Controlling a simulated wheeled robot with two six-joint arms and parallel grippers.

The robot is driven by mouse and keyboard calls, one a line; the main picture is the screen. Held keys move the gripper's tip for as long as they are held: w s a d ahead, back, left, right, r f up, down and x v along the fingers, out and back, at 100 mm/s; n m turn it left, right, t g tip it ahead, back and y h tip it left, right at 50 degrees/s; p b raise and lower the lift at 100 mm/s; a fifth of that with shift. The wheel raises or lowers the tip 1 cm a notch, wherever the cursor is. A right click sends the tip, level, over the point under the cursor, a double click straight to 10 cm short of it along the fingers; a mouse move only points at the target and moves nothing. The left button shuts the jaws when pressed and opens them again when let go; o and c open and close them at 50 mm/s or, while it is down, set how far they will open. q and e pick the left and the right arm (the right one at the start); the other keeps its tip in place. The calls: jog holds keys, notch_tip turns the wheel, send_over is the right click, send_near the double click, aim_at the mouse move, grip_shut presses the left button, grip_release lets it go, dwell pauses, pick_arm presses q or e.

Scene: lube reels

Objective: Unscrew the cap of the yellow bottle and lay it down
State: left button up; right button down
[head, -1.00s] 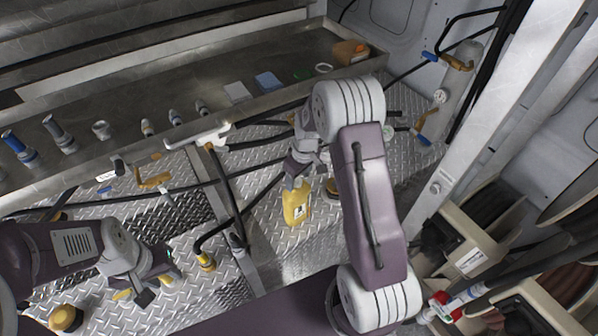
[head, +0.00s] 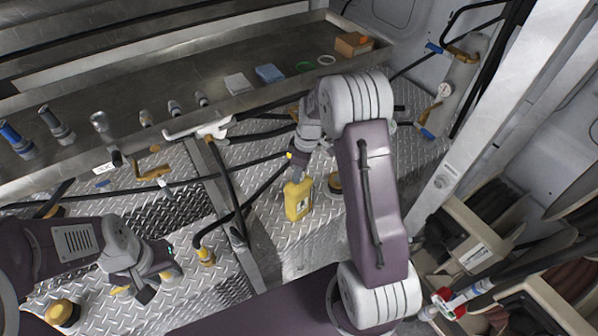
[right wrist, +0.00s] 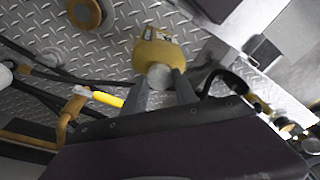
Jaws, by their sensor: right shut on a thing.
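The yellow bottle (head: 298,200) stands on the diamond-plate floor beneath my right arm. It also shows in the right wrist view (right wrist: 158,50). My right gripper (head: 298,176) is above the bottle in the head view. In the right wrist view its two dark fingers (right wrist: 160,84) are shut on the pale round cap (right wrist: 160,76), one on each side. The cap sits at the bottle's top; whether its thread is loose I cannot tell. My left gripper (head: 146,290) is low at the left, away from the bottle, and its finger gap is unclear.
A metal tray (head: 200,65) behind holds fittings, cloths, rings and an orange-brown box (head: 353,44). Black hoses cross the plate floor. A round yellow-topped item (right wrist: 85,12) stands near the bottle. Hose reels (head: 490,215) are at the right.

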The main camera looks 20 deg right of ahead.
jog(key=shift+f+n, duration=0.15)
jog(key=shift+n, duration=0.15)
jog(key=shift+n+b, duration=0.55)
jog(key=shift+n, duration=0.45)
jog(key=shift+n+g, duration=0.4)
jog(key=shift+n, duration=0.8)
